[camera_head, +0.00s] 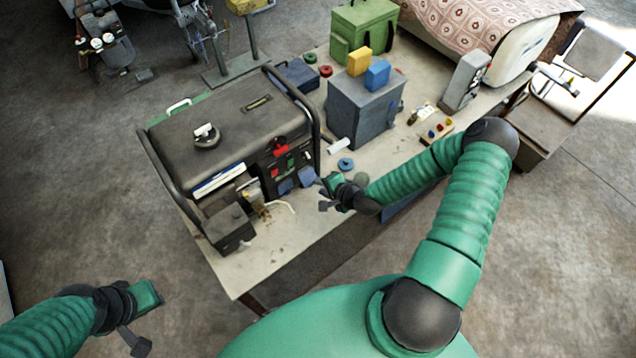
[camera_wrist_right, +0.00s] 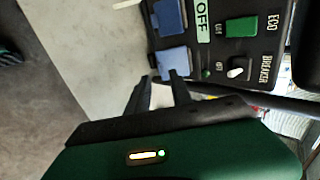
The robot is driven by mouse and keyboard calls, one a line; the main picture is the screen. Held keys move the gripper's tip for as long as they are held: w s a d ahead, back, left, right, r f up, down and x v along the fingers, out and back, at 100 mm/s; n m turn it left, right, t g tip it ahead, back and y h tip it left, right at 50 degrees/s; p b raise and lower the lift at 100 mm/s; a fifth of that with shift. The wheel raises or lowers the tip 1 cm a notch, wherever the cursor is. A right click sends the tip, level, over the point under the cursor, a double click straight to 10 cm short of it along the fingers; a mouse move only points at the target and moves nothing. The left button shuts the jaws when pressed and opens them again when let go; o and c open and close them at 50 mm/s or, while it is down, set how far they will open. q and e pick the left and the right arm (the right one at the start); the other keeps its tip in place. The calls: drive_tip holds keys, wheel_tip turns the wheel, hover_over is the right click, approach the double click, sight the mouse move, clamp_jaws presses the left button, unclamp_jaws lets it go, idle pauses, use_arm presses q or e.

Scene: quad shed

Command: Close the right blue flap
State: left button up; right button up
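The black generator (camera_head: 232,130) stands on the table, its control panel facing my right arm. Two blue flaps sit low on the panel. The right blue flap (camera_head: 307,177) seems to stick out from the panel; it shows as the lower one in the right wrist view (camera_wrist_right: 174,61). The left blue flap (camera_head: 285,186) is beside it, and above it in the wrist view (camera_wrist_right: 170,16). My right gripper (camera_head: 322,192) is open and empty, its fingertips (camera_wrist_right: 162,77) close to the right flap's edge; contact is unclear. My left gripper (camera_head: 145,315) hangs over the floor, away from the generator.
A green rocker switch (camera_wrist_right: 241,31) and a breaker toggle (camera_wrist_right: 236,72) are near the flaps. On the table (camera_head: 250,275) are a grey box (camera_head: 362,115) and a blue ring (camera_head: 346,164), right of the generator. The table's front corner is mostly clear.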

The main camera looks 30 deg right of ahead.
sight(312, 185)
drive_tip(key=x, duration=0.3)
drive_tip(key=shift+a, duration=0.35)
drive_tip(key=shift+d+f, duration=0.15)
drive_tip(key=shift+d, duration=0.3)
drive_tip(key=shift+w+d, duration=0.1)
drive_tip(key=shift+d, duration=0.1)
drive_tip(key=c, duration=0.5)
drive_tip(key=shift+a, duration=0.1)
clamp_jaws()
drive_tip(key=shift+a, duration=0.3)
